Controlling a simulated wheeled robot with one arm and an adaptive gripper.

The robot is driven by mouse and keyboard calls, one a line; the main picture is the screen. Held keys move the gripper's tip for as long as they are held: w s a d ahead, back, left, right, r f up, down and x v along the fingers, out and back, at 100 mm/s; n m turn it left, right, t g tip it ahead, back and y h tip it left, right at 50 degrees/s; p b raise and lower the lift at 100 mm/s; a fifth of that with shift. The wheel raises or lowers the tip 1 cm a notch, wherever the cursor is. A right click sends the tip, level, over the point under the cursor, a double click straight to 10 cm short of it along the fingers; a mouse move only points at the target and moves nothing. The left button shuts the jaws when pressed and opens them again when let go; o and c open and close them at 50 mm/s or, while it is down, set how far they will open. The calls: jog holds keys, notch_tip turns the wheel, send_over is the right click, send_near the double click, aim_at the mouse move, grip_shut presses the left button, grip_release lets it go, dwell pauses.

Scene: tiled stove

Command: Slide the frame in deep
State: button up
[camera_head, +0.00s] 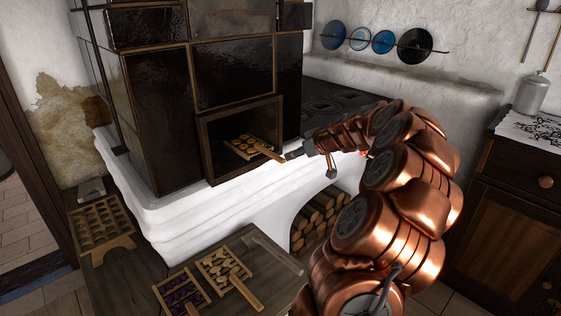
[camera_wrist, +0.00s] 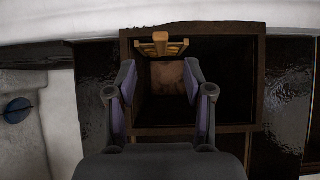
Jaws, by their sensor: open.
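A wooden frame (camera_head: 245,147) with several round pale pieces on it lies in the stove's square opening (camera_head: 206,160), its handle sticking out of the front toward my gripper. My gripper (camera_head: 286,156) is just outside the opening, close to the handle's end. In the wrist view, which shows the stove upside down, the frame (camera_wrist: 160,46) shows at the upper edge of the opening (camera_wrist: 255,80). My open, empty fingers (camera_wrist: 160,78) point into the dark opening, with the frame beyond and above them in the picture. Whether a finger touches the handle I cannot tell.
A white ledge (camera_head: 165,215) runs below the opening, with stacked firewood (camera_head: 318,218) in an arch beneath. On the low bench stand a frame of pale pieces (camera_head: 222,268), a frame of dark pieces (camera_head: 180,292) and a wooden tray with hollows (camera_head: 101,222). The dark stovetop (camera_head: 335,97) lies behind my arm.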

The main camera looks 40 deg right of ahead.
aim_at(282, 159)
jog(key=x, duration=0.7)
jog(key=shift+f, duration=0.2)
jog(key=shift+b+x, duration=0.3)
jog(key=shift+x, duration=0.45)
jog(key=shift+r, duration=0.15)
grip_shut()
dwell(0.4)
